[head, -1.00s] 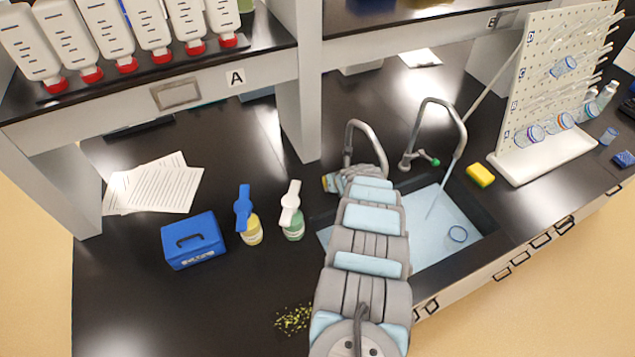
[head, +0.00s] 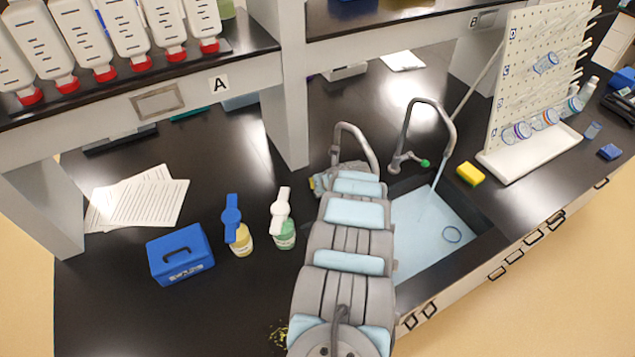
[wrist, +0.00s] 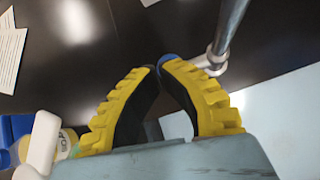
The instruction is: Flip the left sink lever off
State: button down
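The left sink tap (head: 355,145) shows in the head view as a curved metal spout behind my arm. Its base and lever are hidden there by my wrist. In the wrist view its metal pipe (wrist: 230,25) rises just right of my fingers. A small blue piece (wrist: 167,59), seemingly the lever's end, peeks out at the fingertips; whether they touch it I cannot tell. My gripper (wrist: 160,68) has yellow ridged fingers with the tips drawn together and nothing visibly held. The right tap (head: 425,125) has a green-ended lever (head: 424,163), and water runs from it.
The sink (head: 430,230) lies right of my arm with a ring-shaped item in it. A white squeeze bottle (head: 283,230), a blue-topped bottle (head: 237,235) and a blue box (head: 180,255) stand left. A yellow sponge (head: 470,174) and drying rack (head: 530,150) are right. A shelf post (head: 285,120) stands behind.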

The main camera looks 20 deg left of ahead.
jog(key=shift+w+a, duration=0.1)
dwell(1.0)
jog(key=shift+r, duration=0.15)
dwell(0.3)
jog(key=s+d+r+p, duration=0.1)
jog(key=s+r+p, duration=0.1)
jog(key=r+p, duration=0.3)
jog(key=s+d+r+p, duration=0.1)
jog(key=r+p, duration=0.4)
jog(key=p, duration=0.1)
jog(key=shift+s+d+r+p, duration=0.25)
jog(key=shift+s+p, duration=0.05)
jog(key=shift+s, duration=0.1)
dwell(0.9)
dwell(0.6)
